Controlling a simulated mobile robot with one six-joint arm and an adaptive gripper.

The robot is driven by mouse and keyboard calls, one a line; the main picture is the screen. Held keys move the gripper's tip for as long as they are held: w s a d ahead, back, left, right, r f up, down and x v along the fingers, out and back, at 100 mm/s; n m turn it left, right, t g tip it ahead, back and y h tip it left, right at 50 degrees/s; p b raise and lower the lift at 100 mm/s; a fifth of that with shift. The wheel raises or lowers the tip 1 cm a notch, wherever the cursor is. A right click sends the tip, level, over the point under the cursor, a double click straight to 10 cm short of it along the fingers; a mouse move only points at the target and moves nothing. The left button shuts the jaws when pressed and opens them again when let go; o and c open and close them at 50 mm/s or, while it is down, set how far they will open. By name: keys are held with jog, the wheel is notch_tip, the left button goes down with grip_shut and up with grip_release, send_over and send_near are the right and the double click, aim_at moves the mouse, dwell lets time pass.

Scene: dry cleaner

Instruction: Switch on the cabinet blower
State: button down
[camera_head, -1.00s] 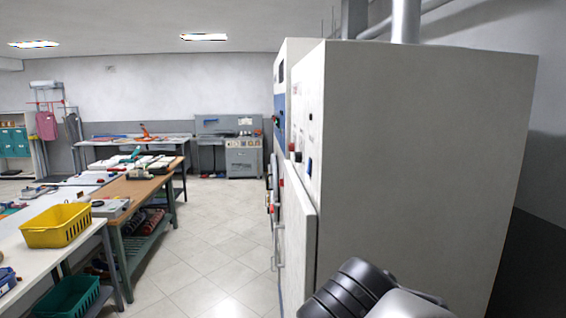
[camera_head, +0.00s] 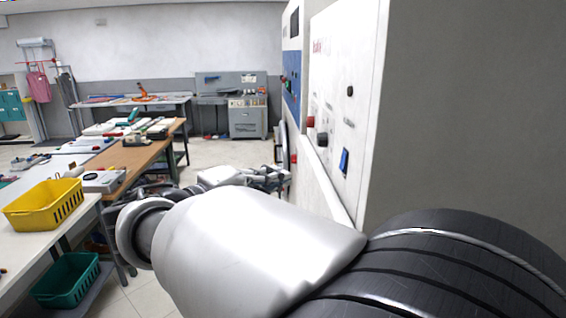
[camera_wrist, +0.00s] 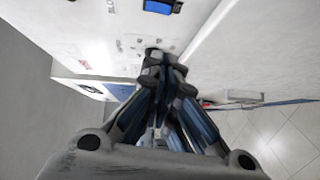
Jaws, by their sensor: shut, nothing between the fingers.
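The white cabinet front (camera_head: 345,60) stands at the right in the head view. Its panel carries a blue rocker switch (camera_head: 344,160), a red knob (camera_head: 310,122) and black knobs (camera_head: 321,139). The blue rocker switch (camera_wrist: 160,6) also shows at the top edge of the wrist view, partly cut off. My gripper (camera_wrist: 160,65) is shut and empty, with its tips in front of the white panel and apart from the switch. I cannot tell whether the tips touch the panel. In the head view, my gripper (camera_head: 270,177) is small and partly hidden behind my arm.
A white table with a yellow basket (camera_head: 42,204) and a wooden-topped table (camera_head: 150,160) stand at the left. A green basket (camera_head: 66,279) is below. A grey machine (camera_head: 246,115) stands at the back wall. Tiled floor lies between tables and cabinet.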

aim_at(343, 161)
jog(key=s+d+x, duration=0.2)
jog(key=x, duration=1.1)
jog(key=shift+s+f, duration=0.1)
jog(key=shift+f, duration=0.1)
